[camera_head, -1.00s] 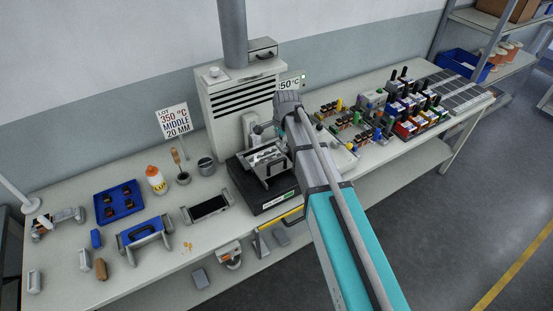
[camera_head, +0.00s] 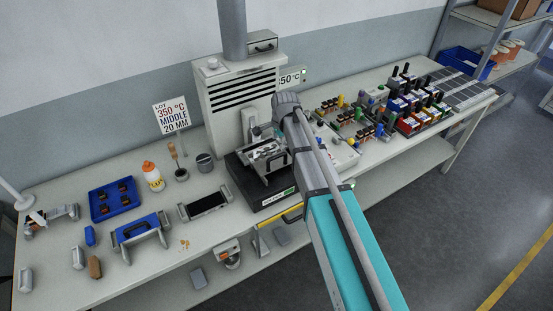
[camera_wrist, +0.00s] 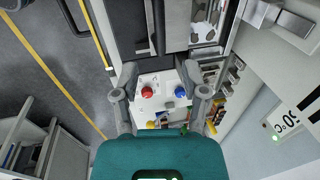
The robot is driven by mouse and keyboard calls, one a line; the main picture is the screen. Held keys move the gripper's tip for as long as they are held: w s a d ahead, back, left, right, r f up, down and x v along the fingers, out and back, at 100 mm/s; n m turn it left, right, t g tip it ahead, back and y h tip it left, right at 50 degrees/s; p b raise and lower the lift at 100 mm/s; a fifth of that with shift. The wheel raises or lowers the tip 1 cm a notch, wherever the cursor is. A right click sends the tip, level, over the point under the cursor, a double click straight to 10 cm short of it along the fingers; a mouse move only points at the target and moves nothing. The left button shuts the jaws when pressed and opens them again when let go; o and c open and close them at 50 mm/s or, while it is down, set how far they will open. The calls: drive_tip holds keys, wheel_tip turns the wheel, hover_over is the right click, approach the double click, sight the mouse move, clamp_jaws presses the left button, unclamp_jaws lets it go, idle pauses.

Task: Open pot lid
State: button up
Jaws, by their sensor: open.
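The pot (camera_head: 244,184) is a black square unit on the bench, with a metal lid or frame (camera_head: 270,154) with a handle on top that looks closed. In the wrist view, a dark block with metal parts (camera_wrist: 172,22), apparently the pot, is at the top, beyond the fingers. My gripper (camera_wrist: 158,72) is open and empty, its two fingers apart. Between and beneath them is a white panel with a red knob (camera_wrist: 147,92) and a blue knob (camera_wrist: 180,92). In the head view my arm hides most of the gripper and part of the pot's right side.
A grey vented tower (camera_head: 232,98) stands behind the pot. Connectors and bins (camera_head: 418,112) fill the bench at right. Open floor is in front at right.

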sight(276, 156)
drive_tip(key=shift+w+a+f+b, duration=0.15)
drive_tip(key=shift+w+f+b, duration=0.1)
drive_tip(key=shift+f+b, duration=1.2)
drive_tip(key=shift+w+a+f+b, duration=0.2)
drive_tip(key=shift+w+f+b, duration=0.05)
drive_tip(key=shift+f+b, duration=1.25)
drive_tip(key=shift+w+a+f+b, duration=0.15)
drive_tip(key=shift+w+f+b, duration=0.1)
drive_tip(key=shift+f+b, duration=1.2)
drive_tip(key=shift+f, duration=0.15)
clamp_jaws()
